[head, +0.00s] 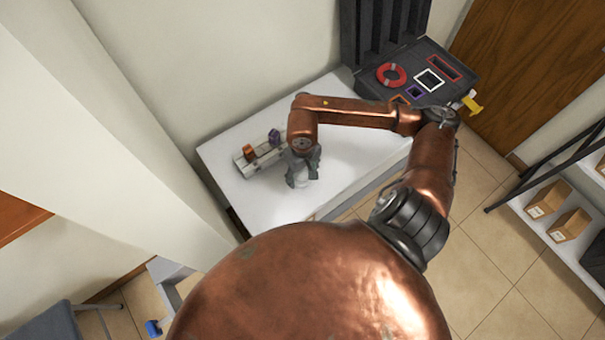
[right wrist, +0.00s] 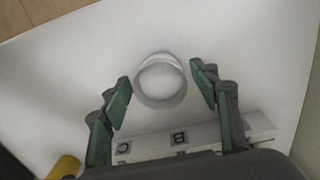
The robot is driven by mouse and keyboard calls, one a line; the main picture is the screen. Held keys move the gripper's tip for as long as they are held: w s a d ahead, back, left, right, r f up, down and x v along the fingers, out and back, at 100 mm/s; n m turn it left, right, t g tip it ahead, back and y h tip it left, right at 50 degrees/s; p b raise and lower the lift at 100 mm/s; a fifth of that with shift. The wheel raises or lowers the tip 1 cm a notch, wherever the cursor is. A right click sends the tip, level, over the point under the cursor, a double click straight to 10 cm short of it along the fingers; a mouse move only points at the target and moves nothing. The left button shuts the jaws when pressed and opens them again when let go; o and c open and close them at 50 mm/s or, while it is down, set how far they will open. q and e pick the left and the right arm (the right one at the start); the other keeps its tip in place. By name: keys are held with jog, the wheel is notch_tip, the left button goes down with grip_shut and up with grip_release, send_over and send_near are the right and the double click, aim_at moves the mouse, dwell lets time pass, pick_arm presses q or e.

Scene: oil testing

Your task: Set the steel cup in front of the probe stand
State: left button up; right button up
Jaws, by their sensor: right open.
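The steel cup (right wrist: 161,80) shows from above in the right wrist view as a round, shiny rim with a pale inside. It stands on the white table (head: 233,190). My right gripper (head: 303,178) is open above the table, pointing down. Its green-padded fingers lie to the left and right of the cup in the wrist view, with gaps on both sides. In the head view the gripper hides most of the cup. I cannot make out a probe stand for certain. My left gripper is not in view.
A pale rack (head: 247,164) with orange and purple blocks sits beside the gripper; letters show on it in the wrist view (right wrist: 150,146). A yellow round thing (right wrist: 65,167) is at lower left there. A dark tray (head: 372,84) with a red ring (head: 391,75) stands at the back right.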

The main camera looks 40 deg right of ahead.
jog(key=shift+r, duration=0.1)
notch_tip(320, 180, up, 12)
jog(key=p, duration=0.1)
dwell(0.4)
